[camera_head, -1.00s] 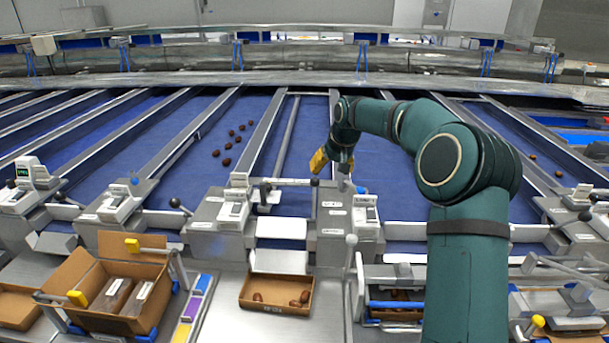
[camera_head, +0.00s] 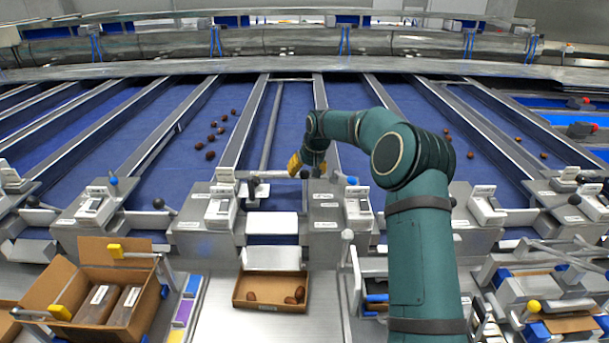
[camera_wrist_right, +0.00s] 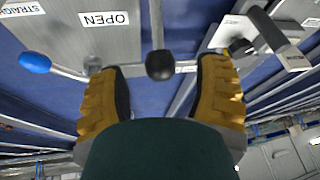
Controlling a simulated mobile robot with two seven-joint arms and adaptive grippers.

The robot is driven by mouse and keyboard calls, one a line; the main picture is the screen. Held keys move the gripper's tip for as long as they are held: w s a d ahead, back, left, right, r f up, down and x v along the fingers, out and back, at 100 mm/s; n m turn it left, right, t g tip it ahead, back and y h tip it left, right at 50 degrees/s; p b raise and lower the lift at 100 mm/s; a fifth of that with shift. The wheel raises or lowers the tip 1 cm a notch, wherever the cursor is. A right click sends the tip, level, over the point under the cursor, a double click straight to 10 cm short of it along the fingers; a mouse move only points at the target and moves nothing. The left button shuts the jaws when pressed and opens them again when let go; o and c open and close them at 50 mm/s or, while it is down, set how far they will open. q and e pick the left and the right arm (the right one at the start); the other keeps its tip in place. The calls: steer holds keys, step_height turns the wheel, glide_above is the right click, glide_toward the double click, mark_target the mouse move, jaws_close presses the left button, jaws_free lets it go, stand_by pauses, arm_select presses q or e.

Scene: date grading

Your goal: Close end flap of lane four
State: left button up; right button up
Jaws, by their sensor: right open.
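My right gripper (camera_head: 303,165) is open with yellow finger pads, over the front end of a blue lane (camera_head: 291,115) in the head view. A lever with a black ball knob (camera_head: 304,174) lies at that lane end, right by the fingers. In the right wrist view the black knob (camera_wrist_right: 160,65) sits between the two spread fingers (camera_wrist_right: 162,72), with no visible grip on it. A metal plate labelled OPEN (camera_wrist_right: 105,19) shows beyond the left finger. White flap plates (camera_head: 272,223) hang below the lane end. I cannot read a lane number. My left gripper is out of view.
A shallow carton (camera_head: 271,306) with several dates stands below the lane end. An open box (camera_head: 70,305) with packs is at left. A blue knob (camera_wrist_right: 34,62) and a grey bracket (camera_wrist_right: 262,35) flank the black knob. Similar lane units stand on both sides.

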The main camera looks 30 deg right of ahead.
steer(key=shift+x, duration=1.55)
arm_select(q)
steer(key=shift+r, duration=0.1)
